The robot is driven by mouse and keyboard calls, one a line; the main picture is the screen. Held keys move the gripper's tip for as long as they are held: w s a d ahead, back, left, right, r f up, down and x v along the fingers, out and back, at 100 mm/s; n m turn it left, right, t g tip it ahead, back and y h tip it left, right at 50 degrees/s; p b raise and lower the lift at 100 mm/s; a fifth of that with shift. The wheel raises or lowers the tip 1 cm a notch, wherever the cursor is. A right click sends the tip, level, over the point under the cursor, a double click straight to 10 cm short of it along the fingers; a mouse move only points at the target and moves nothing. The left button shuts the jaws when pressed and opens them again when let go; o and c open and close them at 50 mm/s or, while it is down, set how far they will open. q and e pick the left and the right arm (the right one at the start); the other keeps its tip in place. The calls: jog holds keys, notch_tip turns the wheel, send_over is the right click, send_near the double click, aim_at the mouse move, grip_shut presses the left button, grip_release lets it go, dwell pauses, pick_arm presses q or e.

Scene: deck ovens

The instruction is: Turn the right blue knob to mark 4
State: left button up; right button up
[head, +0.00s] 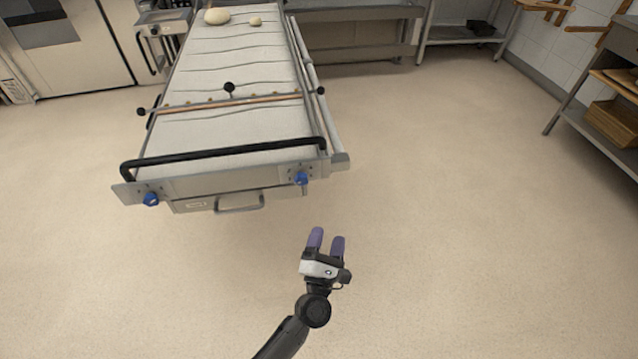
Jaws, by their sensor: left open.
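The right blue knob (301,178) sits on the metal front plate at the near right corner of the long loader (225,185). Its marks are too small to read. A second blue knob (151,199) sits at the near left corner. My left gripper (327,240) has purple fingertips and is open and empty. In the picture it is below and slightly right of the right blue knob, apart from it, with its fingers pointing up toward the loader. My right gripper is not in view.
A black bar handle (225,152) spans the loader's near end, above a drawer handle (239,203). Dough pieces (217,16) lie at its far end. A rack with a wooden crate (612,123) stands at the right. The floor around the gripper is clear.

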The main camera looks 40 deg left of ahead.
aim_at(301, 184)
pick_arm(q)
jog(key=s+a+r+n+g+y, duration=0.1)
jog(key=s+a+n+g+y, duration=0.25)
jog(key=n+y, duration=0.45)
jog(key=w+a+r+b, duration=0.1)
jog(key=w+a, duration=0.2)
jog(key=w+a+r+n+h+b, duration=0.1)
jog(key=w+a+r, duration=0.1)
jog(key=w+a, duration=0.1)
jog(key=w+a+r+n, duration=0.1)
jog(key=w+a+r, duration=0.1)
jog(key=w+a, duration=0.1)
jog(key=shift+w+a+r+b, duration=0.1)
jog(key=shift+w+r+b, duration=0.1)
jog(key=shift+w+b, duration=0.25)
jog(key=shift+c, duration=0.3)
